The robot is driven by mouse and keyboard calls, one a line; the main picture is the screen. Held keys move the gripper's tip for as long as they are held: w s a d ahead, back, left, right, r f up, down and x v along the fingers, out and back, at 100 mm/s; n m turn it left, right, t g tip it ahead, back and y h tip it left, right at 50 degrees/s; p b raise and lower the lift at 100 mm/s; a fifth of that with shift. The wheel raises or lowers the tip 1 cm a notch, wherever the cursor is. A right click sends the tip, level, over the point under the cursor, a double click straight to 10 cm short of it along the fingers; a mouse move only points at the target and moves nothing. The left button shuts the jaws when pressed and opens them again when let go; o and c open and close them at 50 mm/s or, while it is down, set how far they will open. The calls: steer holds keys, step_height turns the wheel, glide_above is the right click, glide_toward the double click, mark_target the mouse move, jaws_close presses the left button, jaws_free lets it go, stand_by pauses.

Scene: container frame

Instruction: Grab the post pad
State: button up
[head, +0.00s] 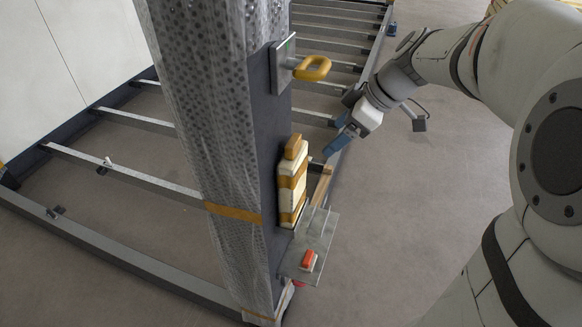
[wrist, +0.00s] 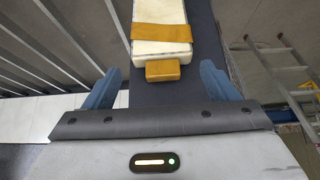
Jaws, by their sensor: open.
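The post pad (head: 293,190) is a cream block with ochre bands and an ochre tab on top. It stands upright against the dark face of the post (head: 268,130), just above a metal shelf plate. In the wrist view the pad (wrist: 160,48) shows at the top centre, its tab (wrist: 162,70) toward me and its far end cut off. My gripper (head: 338,143) is open and empty, apart from the pad, above and to its right in the head view. In the wrist view my gripper's blue fingers (wrist: 160,78) stand wide on either side of the tab's line.
A yellow handle (head: 313,68) on a plate sticks out of the post above the pad. The shelf plate (head: 318,232) below carries a small red-orange block (head: 309,260). Metal frame rails (head: 120,173) lie behind. A ladder (wrist: 280,65) stands at right in the wrist view.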

steer(key=p, duration=0.1)
glide_above(296, 141)
steer(key=s+d, duration=0.1)
steer(key=d, duration=0.2)
steer(key=p+x, duration=0.1)
steer(key=x, duration=0.4)
steer(key=shift+d, duration=0.1)
steer(key=c, duration=1.4)
